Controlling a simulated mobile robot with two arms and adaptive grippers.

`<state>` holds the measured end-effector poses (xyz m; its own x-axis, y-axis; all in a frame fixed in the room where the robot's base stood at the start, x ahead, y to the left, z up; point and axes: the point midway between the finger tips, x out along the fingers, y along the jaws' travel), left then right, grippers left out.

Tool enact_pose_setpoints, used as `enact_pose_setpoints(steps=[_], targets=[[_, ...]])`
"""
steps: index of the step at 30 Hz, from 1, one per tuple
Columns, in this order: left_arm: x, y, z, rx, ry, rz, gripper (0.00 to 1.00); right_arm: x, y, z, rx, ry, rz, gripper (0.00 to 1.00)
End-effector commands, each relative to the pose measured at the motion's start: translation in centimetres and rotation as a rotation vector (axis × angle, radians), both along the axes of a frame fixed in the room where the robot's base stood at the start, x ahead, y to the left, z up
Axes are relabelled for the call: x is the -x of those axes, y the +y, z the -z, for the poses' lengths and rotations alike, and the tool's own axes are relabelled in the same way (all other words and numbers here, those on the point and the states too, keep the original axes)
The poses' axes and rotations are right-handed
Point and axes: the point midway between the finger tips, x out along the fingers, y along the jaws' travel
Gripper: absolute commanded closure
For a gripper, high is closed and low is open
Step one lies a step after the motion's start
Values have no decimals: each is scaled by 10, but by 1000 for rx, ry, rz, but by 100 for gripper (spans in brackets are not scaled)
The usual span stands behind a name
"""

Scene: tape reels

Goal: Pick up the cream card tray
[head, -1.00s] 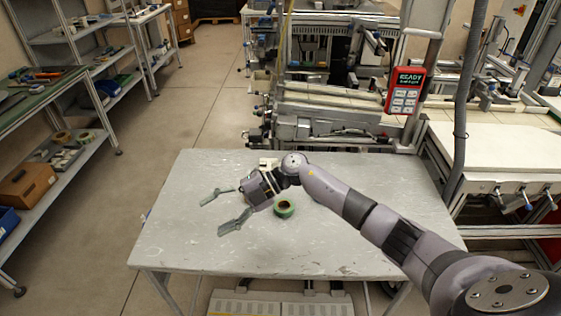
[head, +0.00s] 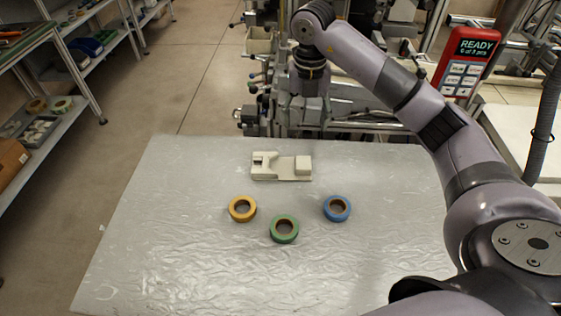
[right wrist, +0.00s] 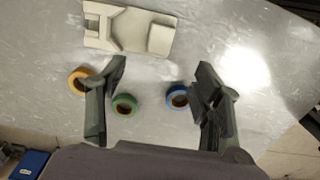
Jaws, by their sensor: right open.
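The cream card tray (head: 280,171) lies flat on the grey table, toward its far edge, with a raised block at each end. It also shows at the top of the right wrist view (right wrist: 128,30). My right gripper (head: 303,112) is raised at the far side of the table, beyond the tray in the head view. In the right wrist view my right gripper (right wrist: 162,80) has its fingers spread wide with nothing between them, and the tray lies past the fingertips. My left gripper is in no current view.
On the table (head: 150,240), a yellow tape reel (head: 242,209), a green one (head: 284,229) and a blue one (head: 337,208) lie nearer than the tray. Machinery with a red panel (head: 466,62) stands behind. Shelves (head: 60,120) are at left. The table's left side is clear.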

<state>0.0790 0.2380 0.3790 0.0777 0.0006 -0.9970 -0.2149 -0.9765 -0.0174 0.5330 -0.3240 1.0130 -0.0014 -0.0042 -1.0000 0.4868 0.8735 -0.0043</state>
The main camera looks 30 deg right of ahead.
Motion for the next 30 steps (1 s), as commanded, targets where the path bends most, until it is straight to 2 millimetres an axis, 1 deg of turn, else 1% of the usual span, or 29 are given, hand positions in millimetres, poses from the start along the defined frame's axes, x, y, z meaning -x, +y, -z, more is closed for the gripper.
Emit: enact_pose_setpoints(steps=[1, 2, 5, 8, 12, 15, 18, 20, 25, 27, 30], targets=[[5, 1, -4, -2, 8, 0, 68, 1, 0, 11, -1, 6, 0, 40], [7, 2, -5, -2, 11, 0, 68, 1, 0, 18, -1, 6, -1, 40], [9, 2, -9, -3, 13, 0, 68, 1, 0, 40, -3, 5, 0, 40], [6, 2, -13, -1, 7, -1, 68, 2, 1, 61, -3, 6, -1, 40], [-6, 0, -18, 0, -11, -1, 68, 1, 1, 84, -4, 3, -1, 40], [-16, -2, -20, 4, -27, -2, 68, 0, 1, 94, -4, 0, -2, 40], [-20, -4, -21, 6, -31, -3, 68, 1, 1, 99, -4, 1, -3, 40], [-19, -4, -25, 7, -30, -2, 68, 2, 1, 104, -5, 3, -2, 40], [-13, -4, -36, 7, -21, -3, 68, 5, -1, 129, -5, 4, -1, 40], [-10, -4, -36, 6, -17, -4, 68, 4, 0, 139, -6, 2, -2, 40], [-6, -4, -37, 6, -11, -3, 68, 4, -1, 147, -4, 1, -1, 40]])
